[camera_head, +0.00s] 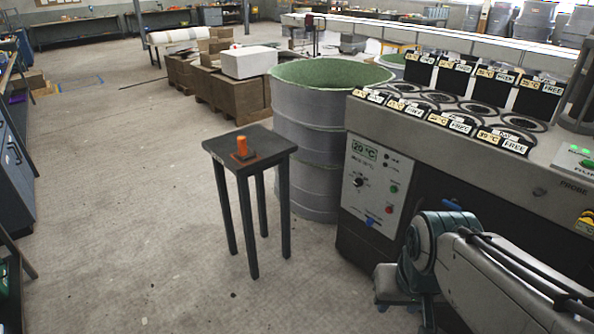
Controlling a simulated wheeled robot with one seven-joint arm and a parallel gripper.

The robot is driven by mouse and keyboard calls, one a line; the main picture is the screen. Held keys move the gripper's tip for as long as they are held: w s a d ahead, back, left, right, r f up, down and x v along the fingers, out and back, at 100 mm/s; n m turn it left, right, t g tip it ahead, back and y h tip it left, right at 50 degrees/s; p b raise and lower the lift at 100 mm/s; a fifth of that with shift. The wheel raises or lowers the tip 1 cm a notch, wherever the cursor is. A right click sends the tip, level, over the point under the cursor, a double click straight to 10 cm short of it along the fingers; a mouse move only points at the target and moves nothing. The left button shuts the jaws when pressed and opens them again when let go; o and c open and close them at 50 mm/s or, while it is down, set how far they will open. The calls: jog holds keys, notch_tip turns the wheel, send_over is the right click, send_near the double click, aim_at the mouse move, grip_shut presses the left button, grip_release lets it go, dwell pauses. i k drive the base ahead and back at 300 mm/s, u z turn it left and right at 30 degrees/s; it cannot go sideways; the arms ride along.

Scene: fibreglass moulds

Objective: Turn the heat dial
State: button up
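The heat dial (359,183) is a small dark round knob with a white mark, on the white control panel (376,214) of a dark-sided bath unit. The small print around the dial is too fine to read. My arm reaches in from the lower right, in front of the unit and to the right of the panel. Its fingers do not show, so I cannot see whether they are open or shut. Nothing covers the dial.
Green and red buttons and a blue part sit on the panel near the dial. A small dark table (249,145) with an orange object (242,147) stands to the left. A grey drum (309,145) stands behind it. The floor at the front left is clear.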

aim_at(358, 183)
jog(key=u, duration=0.35)
jog(key=i, duration=1.5)
jog(key=z, duration=0.95)
jog(key=i, duration=0.25)
jog(key=z, duration=0.25)
